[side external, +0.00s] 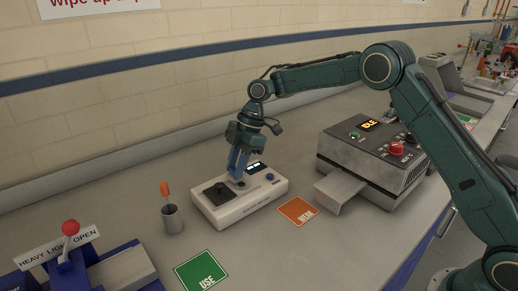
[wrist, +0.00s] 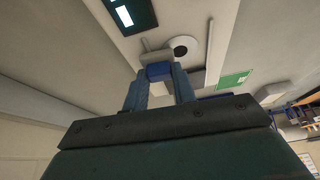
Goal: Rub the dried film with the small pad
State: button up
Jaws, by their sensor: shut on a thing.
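My gripper (side external: 238,177) points down over a white bench instrument (side external: 252,208). In the wrist view my gripper (wrist: 160,76) is shut on a small block with a blue body and a grey end, which looks like the small pad (wrist: 158,70). The grey end is at or just above the instrument's top, beside a pale round ring with a dark centre (wrist: 184,46). I cannot tell whether it touches. The dried film cannot be made out in either view.
The instrument has a lit display (side external: 258,167), a dark square plate (side external: 217,192) and a blue knob (side external: 270,177). A metal cup with an orange-handled tool (side external: 172,219) stands left. Green (side external: 201,270) and orange (side external: 297,211) cards lie nearby. A grey machine (side external: 370,160) stands right.

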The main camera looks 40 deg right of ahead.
jog(key=shift+r, duration=3.9)
